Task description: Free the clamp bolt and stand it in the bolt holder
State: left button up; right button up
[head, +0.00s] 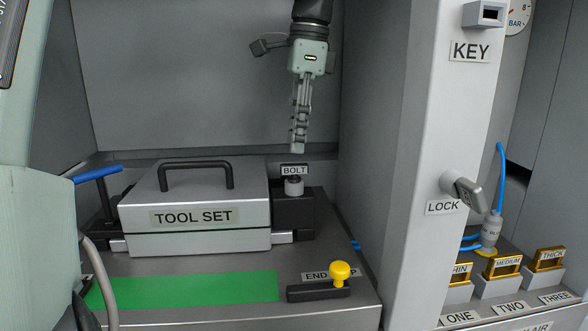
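A short grey round bolt head (293,186) with a dark top sits upright in a black block at the right end of the silver box marked TOOL SET (200,238). A BOLT label (294,170) stands just behind it. My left gripper (298,151) points down above the label and bolt, apart from them. Its fingers show nearly edge-on, so their opening is unclear, and I see nothing held. I cannot make out a separate bolt holder. My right gripper is not in view.
The tool set has a black handle (196,163); a blue-gripped lever (97,174) is at its left. A yellow-knobbed end stop (340,273) and green strip (190,290) lie in front. A pale pillar (440,120) with a lock key (465,193) stands right.

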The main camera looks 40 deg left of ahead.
pick_arm(q)
jog(key=shift+r, duration=2.15)
